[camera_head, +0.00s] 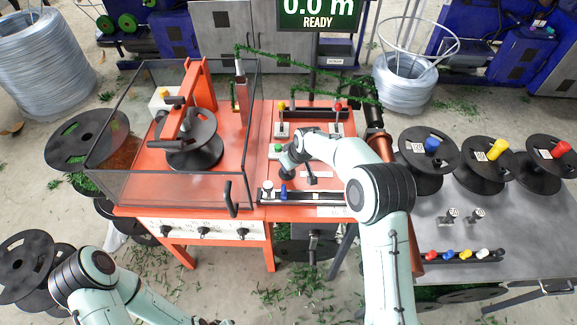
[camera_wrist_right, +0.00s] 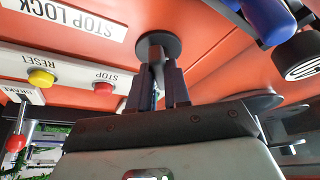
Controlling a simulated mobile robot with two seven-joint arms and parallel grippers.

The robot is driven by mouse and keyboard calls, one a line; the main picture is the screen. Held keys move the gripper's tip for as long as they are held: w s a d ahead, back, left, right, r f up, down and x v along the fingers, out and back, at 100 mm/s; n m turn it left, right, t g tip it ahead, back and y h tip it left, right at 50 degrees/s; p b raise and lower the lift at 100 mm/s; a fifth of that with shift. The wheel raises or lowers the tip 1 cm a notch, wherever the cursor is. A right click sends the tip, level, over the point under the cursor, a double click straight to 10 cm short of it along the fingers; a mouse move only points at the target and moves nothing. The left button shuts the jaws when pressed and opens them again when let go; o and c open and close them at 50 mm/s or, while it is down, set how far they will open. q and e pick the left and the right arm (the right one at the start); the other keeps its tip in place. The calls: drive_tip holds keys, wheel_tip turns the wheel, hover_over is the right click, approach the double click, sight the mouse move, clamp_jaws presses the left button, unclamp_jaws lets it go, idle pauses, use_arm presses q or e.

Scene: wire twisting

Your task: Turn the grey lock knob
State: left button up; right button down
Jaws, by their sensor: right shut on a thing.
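The grey lock knob (camera_wrist_right: 158,44) is a dark round disc on a short stem, on the orange panel beside the STOP LOCK label (camera_wrist_right: 62,25) in the right wrist view. My right gripper (camera_wrist_right: 166,78) is shut on it, with one finger on each side of the stem. In the head view my right wrist reaches down to the orange bench (camera_head: 255,125), and the hand hides the knob there. My left arm enters at the lower left; its gripper is out of frame.
A yellow button (camera_wrist_right: 41,78) and a red button (camera_wrist_right: 103,88) sit near my right gripper. A blue handle (camera_wrist_right: 268,18) and a black-and-white round part (camera_wrist_right: 300,58) are on the other side. A clear guard box (camera_head: 125,178) covers the bench's left part. Spools with coloured knobs stand right.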

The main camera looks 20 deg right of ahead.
drive_tip(key=shift+w+d+r+n+y, duration=0.1)
drive_tip(key=shift+d+n+y, duration=0.15)
drive_tip(key=shift+n, duration=0.65)
drive_tip(key=shift+w+n+g+y+p, duration=0.1)
drive_tip(key=shift+n+g+y+p, duration=0.4)
drive_tip(key=shift+n, duration=0.5)
drive_tip(key=n+p, duration=0.2)
drive_tip(key=n+g, duration=0.1)
drive_tip(key=n, duration=0.1)
drive_tip(key=shift+w+d+r+y+p, duration=0.15)
drive_tip(key=shift+w+y+p, duration=0.1)
drive_tip(key=shift+y+p, duration=0.15)
use_arm(q)
drive_tip(key=w+r+p, duration=0.1)
drive_tip(key=w+r, duration=0.5)
drive_tip(key=shift+w+r+t, duration=0.2)
drive_tip(key=shift+r+t, duration=0.15)
drive_tip(key=shift+t, duration=0.05)
use_arm(e)
drive_tip(key=shift+f+n+g, duration=0.2)
drive_tip(key=shift+n+g, duration=0.2)
drive_tip(key=shift+n, duration=0.6)
drive_tip(key=c, duration=1.1)
unclamp_jaws()
drive_tip(key=shift+s, duration=0.1)
